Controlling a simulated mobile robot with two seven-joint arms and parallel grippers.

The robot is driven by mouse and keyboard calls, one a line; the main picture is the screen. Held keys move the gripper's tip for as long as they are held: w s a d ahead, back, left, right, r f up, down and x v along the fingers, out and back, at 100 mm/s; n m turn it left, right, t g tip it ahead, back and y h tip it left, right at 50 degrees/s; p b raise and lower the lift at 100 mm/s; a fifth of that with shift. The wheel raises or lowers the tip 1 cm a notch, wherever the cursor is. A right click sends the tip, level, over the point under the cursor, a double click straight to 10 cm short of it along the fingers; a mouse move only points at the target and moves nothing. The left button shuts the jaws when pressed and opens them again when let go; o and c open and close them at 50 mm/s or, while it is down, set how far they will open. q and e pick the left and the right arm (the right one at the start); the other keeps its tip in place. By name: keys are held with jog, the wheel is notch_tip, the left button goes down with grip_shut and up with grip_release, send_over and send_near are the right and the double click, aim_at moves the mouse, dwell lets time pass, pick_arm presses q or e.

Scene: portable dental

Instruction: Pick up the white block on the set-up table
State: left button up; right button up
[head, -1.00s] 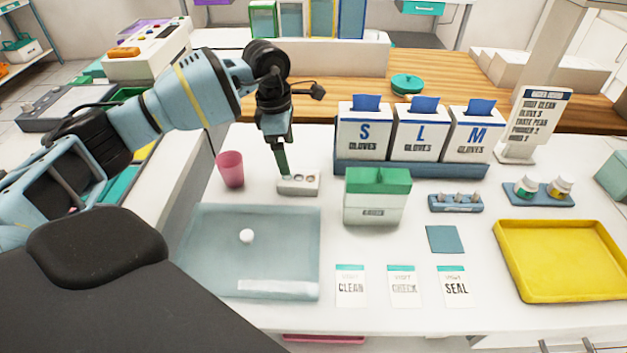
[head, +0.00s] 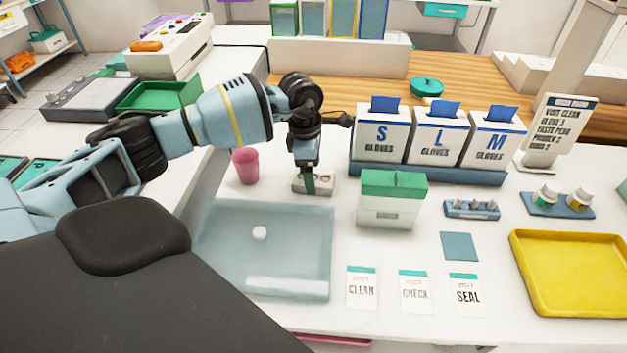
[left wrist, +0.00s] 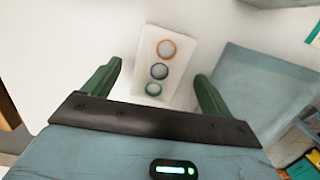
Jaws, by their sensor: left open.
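The white block (head: 326,184) sits on the white set-up table, right of the pink cup and behind the blue-grey tray. My left gripper (head: 309,191) hangs pointing down over the block and hides its left part. In the left wrist view the whole block (left wrist: 144,62) shows, with three round wells ringed in orange, blue and teal. The open fingers of my left gripper (left wrist: 158,84) stand on either side of the block's near end, with gaps on both sides and nothing held. The height above the block is hard to tell. My right gripper is not in view.
The pink cup (head: 245,167) stands close left of the block. A green-lidded box (head: 392,214) is to the right, with the glove boxes (head: 437,141) behind. A yellow tray (head: 527,291) lies at far right.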

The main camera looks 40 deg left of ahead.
pick_arm(q)
jog(key=shift+f, duration=0.8)
jog(key=shift+c, duration=0.2)
jog(key=c, duration=1.1)
notch_tip(320, 180, up, 10)
jog(key=shift+r, duration=0.1)
jog(key=shift+c, duration=0.2)
